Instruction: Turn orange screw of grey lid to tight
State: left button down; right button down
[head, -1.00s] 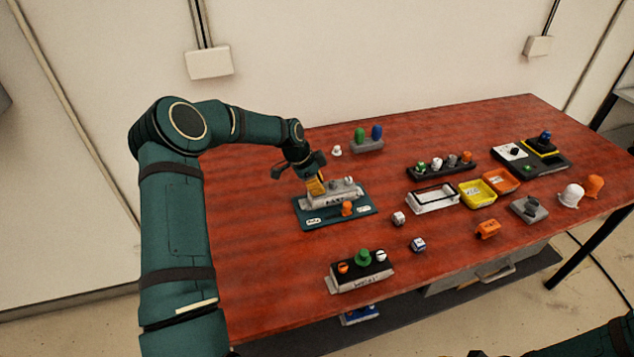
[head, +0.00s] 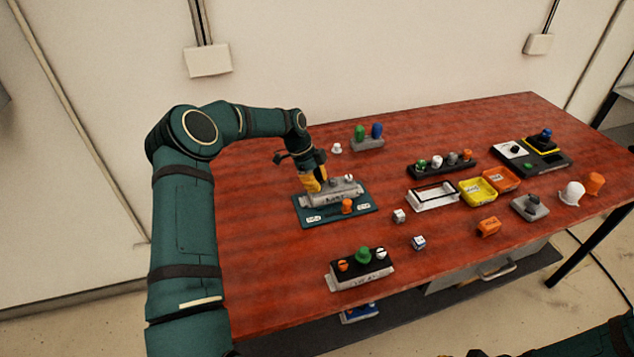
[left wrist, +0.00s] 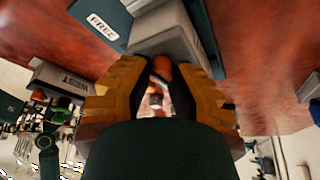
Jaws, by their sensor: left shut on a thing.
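The grey lid (head: 325,200) sits on a teal board (head: 363,213) on the red table. My left gripper (head: 316,188) points down at the lid's left end and is shut. In the left wrist view, an orange screw head (left wrist: 162,67) shows between the fingertips (left wrist: 164,82), at the edge of the grey lid (left wrist: 168,32). The gripper hides this screw in the head view. An orange knob (head: 347,206) stands on the board in front. Part of my right gripper (head: 476,353) shows at the bottom edge.
A black-topped block (head: 358,276) with orange, green and white screws stands nearer. A grey holder (head: 367,144) with green and blue pegs stands behind. Trays (head: 478,193) and small parts fill the right. Bare table lies left of the board.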

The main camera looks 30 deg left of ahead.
pick_arm(q)
jog(key=shift+f, duration=0.1)
jog(key=c, duration=1.1)
grip_release()
jog(key=shift+c, duration=0.2)
jog(key=v, duration=1.2)
jog(key=shift+d, duration=0.1)
